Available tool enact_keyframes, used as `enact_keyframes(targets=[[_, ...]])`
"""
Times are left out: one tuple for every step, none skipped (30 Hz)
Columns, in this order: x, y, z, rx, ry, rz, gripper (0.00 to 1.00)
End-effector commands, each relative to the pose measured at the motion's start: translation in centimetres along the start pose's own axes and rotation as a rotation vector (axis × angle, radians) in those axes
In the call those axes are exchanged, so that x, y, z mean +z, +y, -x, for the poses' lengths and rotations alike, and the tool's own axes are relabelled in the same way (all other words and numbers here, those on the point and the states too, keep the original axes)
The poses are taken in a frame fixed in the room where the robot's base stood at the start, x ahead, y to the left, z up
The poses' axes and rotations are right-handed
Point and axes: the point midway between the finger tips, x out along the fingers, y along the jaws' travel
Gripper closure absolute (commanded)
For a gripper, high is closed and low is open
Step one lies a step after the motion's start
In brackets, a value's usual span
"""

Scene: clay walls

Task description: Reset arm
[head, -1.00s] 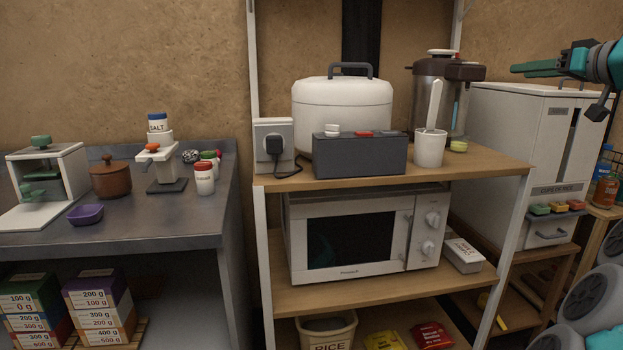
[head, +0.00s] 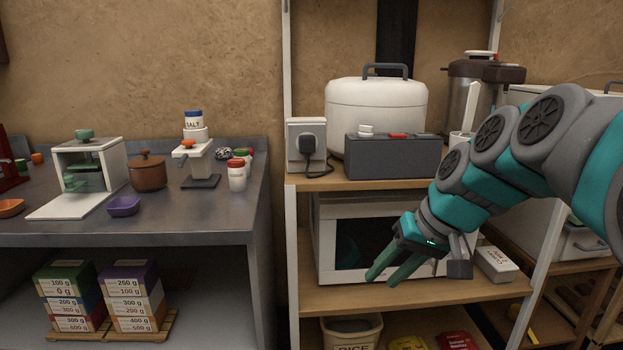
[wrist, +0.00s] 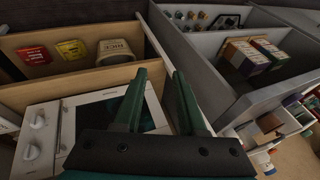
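My gripper (head: 385,268) is in front of the microwave (head: 326,262) in the head view, its two green fingers pointing down and to the left. In the wrist view my gripper (wrist: 160,92) shows its two fingers apart with nothing between them. My teal and grey arm reaches in from the right and hides part of the microwave and the shelf. The microwave also shows in the wrist view (wrist: 75,125), to the left of and behind the fingers.
A wooden shelf unit (head: 400,300) holds a white cooker (head: 375,105), a dark grey box (head: 392,158) and, low down, a rice bin (head: 350,333). A metal table (head: 130,224) on the left carries a brown pot (head: 148,173) and a purple bowl (head: 123,206).

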Motion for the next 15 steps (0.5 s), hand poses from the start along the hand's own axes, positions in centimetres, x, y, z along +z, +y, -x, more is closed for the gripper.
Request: enact_keyframes(targets=[[3.0,-0.2,-1.2,0.029,-0.052,-0.001,0.6],[4.7,-0.1,-1.9,0.05,-0.082,-0.003,0.6],[6.9,0.1,-2.8,0.076,-0.123,-0.009,0.6],[8.7,0.3,-3.4,0.097,-0.152,-0.012,0.6],[10.3,0.5,-3.8,0.118,-0.177,-0.015,0.6],[12.7,0.9,-4.5,0.147,-0.217,-0.019,0.6],[14.3,1.3,-4.9,0.172,-0.242,-0.023,0.6],[16.1,1.7,-5.3,0.194,-0.269,-0.026,0.6],[18.3,2.3,-5.7,0.225,-0.299,-0.03,0.6],[19.8,2.8,-5.9,0.246,-0.322,-0.034,0.6],[21.4,3.2,-6.2,0.267,-0.346,-0.036,0.6],[23.1,3.8,-6.4,0.292,-0.369,-0.04,0.6],[24.3,4.3,-6.5,0.312,-0.385,-0.042,0.6],[25.5,4.7,-6.6,0.328,-0.402,-0.045,0.6],[26.7,5.2,-6.7,0.347,-0.419,-0.048,0.6]])
